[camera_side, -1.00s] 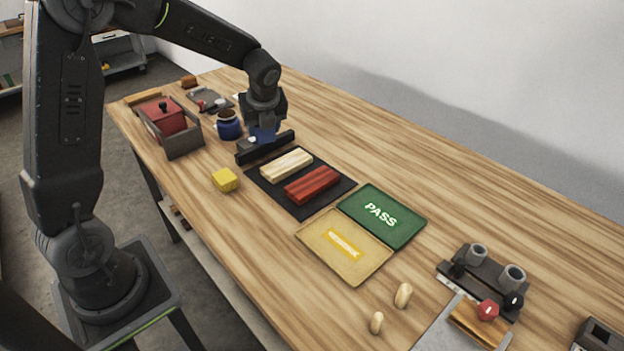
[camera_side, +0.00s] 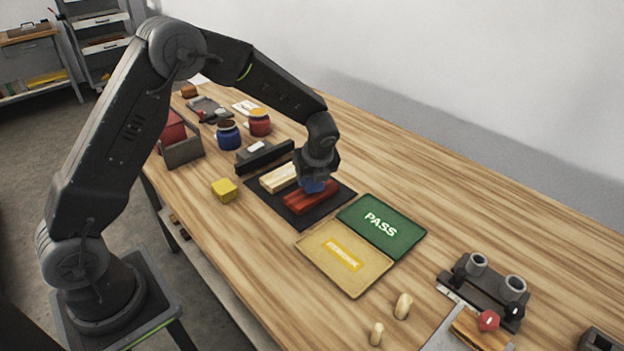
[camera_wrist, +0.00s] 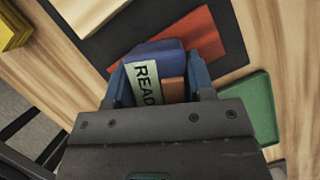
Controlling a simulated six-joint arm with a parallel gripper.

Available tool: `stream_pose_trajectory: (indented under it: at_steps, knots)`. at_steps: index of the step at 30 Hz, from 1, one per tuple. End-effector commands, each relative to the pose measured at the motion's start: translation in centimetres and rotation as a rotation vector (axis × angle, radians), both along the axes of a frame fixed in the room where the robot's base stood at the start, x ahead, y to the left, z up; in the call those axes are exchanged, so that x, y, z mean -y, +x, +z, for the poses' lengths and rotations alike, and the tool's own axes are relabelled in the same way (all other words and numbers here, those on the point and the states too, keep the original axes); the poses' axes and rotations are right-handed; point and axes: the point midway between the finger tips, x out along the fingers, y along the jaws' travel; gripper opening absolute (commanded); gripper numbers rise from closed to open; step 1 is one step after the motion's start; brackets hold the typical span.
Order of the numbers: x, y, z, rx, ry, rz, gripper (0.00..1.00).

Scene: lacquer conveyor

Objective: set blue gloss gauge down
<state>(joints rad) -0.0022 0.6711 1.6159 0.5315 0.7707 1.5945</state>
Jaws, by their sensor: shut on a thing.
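My gripper (camera_side: 315,180) is shut on the blue gloss gauge (camera_wrist: 152,55), a blue block with a pale face lettered "READ" and an orange-brown part beside it. In the side view the gauge (camera_side: 314,186) is mostly hidden by my gripper, over the red block (camera_side: 306,204). The wrist view shows my two blue fingers (camera_wrist: 160,86) on either side of it. Red shows just beyond the gauge. I cannot tell whether the gauge touches the red block. The red block and a cream block (camera_side: 278,178) lie on a black mat (camera_side: 300,220).
The green PASS tray (camera_side: 402,219) and the yellow tray (camera_side: 340,277) lie right of the mat. A yellow block (camera_side: 224,189) is at left. A blue jar (camera_side: 229,137), a red jar (camera_side: 260,125) and a dark stand (camera_side: 264,157) are behind. Bare wood lies at the back right.

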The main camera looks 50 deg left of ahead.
Motion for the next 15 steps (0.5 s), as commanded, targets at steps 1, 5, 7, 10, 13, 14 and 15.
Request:
stream_pose_trajectory:
  at_steps: [1,5,7,10,13,14,15]
  knots:
    - [0.01,-0.02,-0.77,-0.001,0.0,-0.001,0.16]
    - [0.0,0.04,-1.3,0.003,0.0,-0.001,0.16]
    - [-0.01,0.05,-1.26,0.003,0.0,-0.001,0.16]
    - [-0.01,0.04,-1.27,0.002,0.0,-0.001,0.16]
    - [-0.02,0.03,-1.51,0.002,0.0,-0.001,0.16]
    - [-0.02,0.03,-1.6,0.002,0.0,-0.001,0.16]
    - [-0.02,0.0,-1.64,0.001,0.001,0.0,0.52]
